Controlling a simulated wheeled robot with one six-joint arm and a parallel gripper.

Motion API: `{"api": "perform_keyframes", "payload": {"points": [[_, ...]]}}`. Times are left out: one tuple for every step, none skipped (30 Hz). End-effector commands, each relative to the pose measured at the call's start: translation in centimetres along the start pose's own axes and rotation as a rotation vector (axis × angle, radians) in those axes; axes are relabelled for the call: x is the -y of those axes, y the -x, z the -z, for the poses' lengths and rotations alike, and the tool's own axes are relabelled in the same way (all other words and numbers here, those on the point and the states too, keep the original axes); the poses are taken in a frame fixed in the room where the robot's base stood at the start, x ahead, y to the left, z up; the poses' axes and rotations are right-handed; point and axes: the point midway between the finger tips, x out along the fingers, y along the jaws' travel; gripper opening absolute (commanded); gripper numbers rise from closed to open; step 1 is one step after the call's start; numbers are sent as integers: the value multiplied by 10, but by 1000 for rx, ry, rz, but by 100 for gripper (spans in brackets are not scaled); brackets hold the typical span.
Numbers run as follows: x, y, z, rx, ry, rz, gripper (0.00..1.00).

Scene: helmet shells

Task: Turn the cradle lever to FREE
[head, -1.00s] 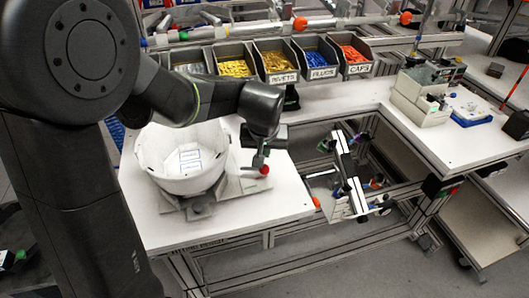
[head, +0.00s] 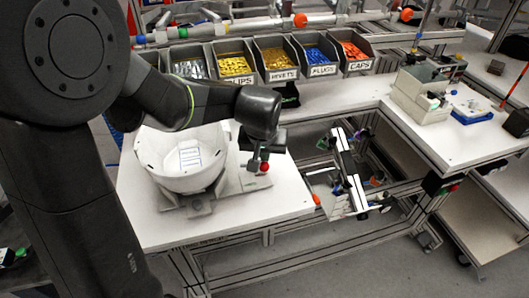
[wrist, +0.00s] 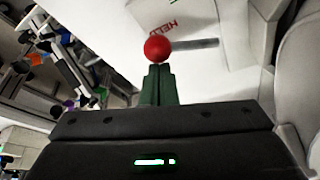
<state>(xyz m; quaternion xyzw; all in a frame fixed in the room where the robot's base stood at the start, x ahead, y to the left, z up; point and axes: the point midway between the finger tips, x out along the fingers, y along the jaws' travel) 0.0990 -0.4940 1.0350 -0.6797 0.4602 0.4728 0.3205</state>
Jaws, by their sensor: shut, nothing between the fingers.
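The cradle lever shows as a red ball knob (head: 264,166) at the right side of the cradle (head: 200,207). In the wrist view, the red knob (wrist: 157,49) sits just beyond my fingertips, with a grey bar (wrist: 195,44) running right from it. A plate with red upside-down lettering, seemingly HELD (wrist: 160,27), lies beside it. No FREE mark is readable. My gripper (head: 260,155) is above the knob. Its green fingers (wrist: 158,72) are shut and empty, and I cannot tell whether they touch the knob. A white helmet shell (head: 165,165) rests in the cradle.
The cradle stands on a white bench (head: 150,225). Labelled bins (head: 280,72) of small parts line the back. A frame with black and white bars (head: 348,170) stands right of the bench. The bench's front strip is clear.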

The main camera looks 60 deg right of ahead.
Motion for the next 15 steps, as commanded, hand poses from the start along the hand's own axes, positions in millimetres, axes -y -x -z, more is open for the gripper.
{"api": "perform_keyframes", "payload": {"points": [[0,0,-1,0,-5,-3,0],[0,0,-1,0,-10,-5,0],[0,0,-1,0,-16,-7,0],[0,0,-2,0,-21,-9,0],[0,0,-2,0,-25,-11,0],[0,0,-2,0,-33,-13,0],[0,1,-3,0,-38,-15,0],[0,1,-3,-1,-44,-17,0],[0,1,-4,-1,-53,-20,0],[0,1,-4,-1,-61,-24,0],[0,1,-5,-1,-70,-27,0],[0,2,-6,-1,-84,-33,0],[0,2,-7,-1,-98,-37,0],[0,2,-8,-1,-110,-42,0],[0,2,-10,0,-131,-50,0]]}}
